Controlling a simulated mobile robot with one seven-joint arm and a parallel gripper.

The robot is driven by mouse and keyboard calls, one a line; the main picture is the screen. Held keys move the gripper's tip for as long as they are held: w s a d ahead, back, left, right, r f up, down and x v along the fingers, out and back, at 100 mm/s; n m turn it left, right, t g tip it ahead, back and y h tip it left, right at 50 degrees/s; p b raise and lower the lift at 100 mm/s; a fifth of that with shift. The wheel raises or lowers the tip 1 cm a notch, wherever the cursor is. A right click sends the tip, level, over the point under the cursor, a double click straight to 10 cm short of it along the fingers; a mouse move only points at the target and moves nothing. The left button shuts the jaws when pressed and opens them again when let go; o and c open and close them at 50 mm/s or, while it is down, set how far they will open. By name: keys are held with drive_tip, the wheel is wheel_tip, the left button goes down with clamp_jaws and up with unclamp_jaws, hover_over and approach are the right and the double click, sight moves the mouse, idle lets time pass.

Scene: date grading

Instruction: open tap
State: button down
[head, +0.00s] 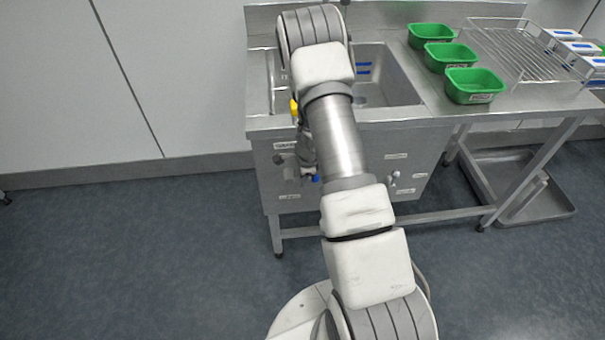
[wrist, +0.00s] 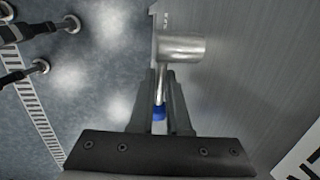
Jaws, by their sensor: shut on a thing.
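The tap handle shows in the wrist view as a steel cylinder (wrist: 183,47) with a thin lever (wrist: 161,84) and a blue tip (wrist: 159,113). My gripper (wrist: 161,78) has its two dark fingers on either side of the lever, shut on it. The blue tip sits between the fingers, nearer the palm. In the head view my arm reaches down to the front of the steel sink unit (head: 270,123), and most of the gripper is hidden behind it. A small blue spot (head: 316,178) shows beside my wrist there.
The sink basin (head: 395,88) lies behind my arm. Several green tubs (head: 474,85) and a wire rack (head: 520,45) stand on the right counter. Black-handled fittings (wrist: 40,66) show left in the wrist view. A small valve (head: 392,176) is right on the front panel.

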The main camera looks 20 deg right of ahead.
drive_tip(key=shift+d+r+h+p, duration=0.15)
drive_tip(key=shift+r+h+p, duration=0.05)
drive_tip(key=shift+h+p, duration=0.4)
drive_tip(key=c, duration=1.2)
unclamp_jaws()
drive_tip(key=shift+o, duration=0.2)
drive_tip(key=p+v, duration=0.3)
drive_tip(key=v, duration=1.4)
drive_tip(key=shift+w+r, duration=0.15)
drive_tip(key=shift+r, duration=0.15)
drive_tip(key=shift+d, duration=0.15)
